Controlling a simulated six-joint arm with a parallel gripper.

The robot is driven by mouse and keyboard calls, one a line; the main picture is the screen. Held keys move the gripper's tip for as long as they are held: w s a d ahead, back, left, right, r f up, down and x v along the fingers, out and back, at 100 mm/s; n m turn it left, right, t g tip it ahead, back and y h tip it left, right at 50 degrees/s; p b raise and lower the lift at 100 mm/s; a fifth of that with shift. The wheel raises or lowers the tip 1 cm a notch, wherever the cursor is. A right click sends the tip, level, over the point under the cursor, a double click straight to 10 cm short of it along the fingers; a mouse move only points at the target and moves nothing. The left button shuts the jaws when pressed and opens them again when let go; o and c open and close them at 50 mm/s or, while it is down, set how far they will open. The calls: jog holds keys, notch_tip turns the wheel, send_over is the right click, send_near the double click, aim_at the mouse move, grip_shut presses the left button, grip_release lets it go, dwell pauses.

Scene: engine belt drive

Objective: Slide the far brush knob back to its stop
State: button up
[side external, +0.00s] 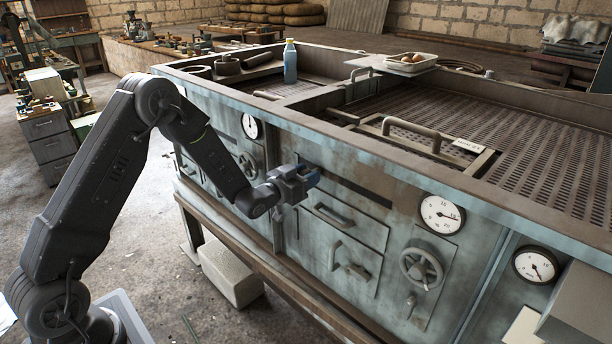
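My gripper (307,179) is at the front face of a large blue-grey metal machine (372,233), at the left end of a dark horizontal slot (350,186). Something blue shows at its tip; I cannot tell whether it is a finger or a knob. The fingers are small and turned toward the panel, so their opening does not show. No brush knob can be clearly made out; the gripper covers the slot's left end. I cannot tell whether the gripper touches anything.
Below the slot are a drawer handle (334,215) and a latch (350,262). To the right are a dial gauge (440,214) and a handwheel (421,267). A blue bottle (290,62) and a tray (411,62) stand on top. The floor in front holds a pale block (229,272).

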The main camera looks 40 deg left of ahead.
grip_shut()
jog(key=shift+a, duration=2.5)
jog(key=o, duration=0.5)
grip_release()
jog(key=s, duration=1.4)
jog(key=shift+w+d+r, duration=0.1)
jog(key=shift+w, duration=0.05)
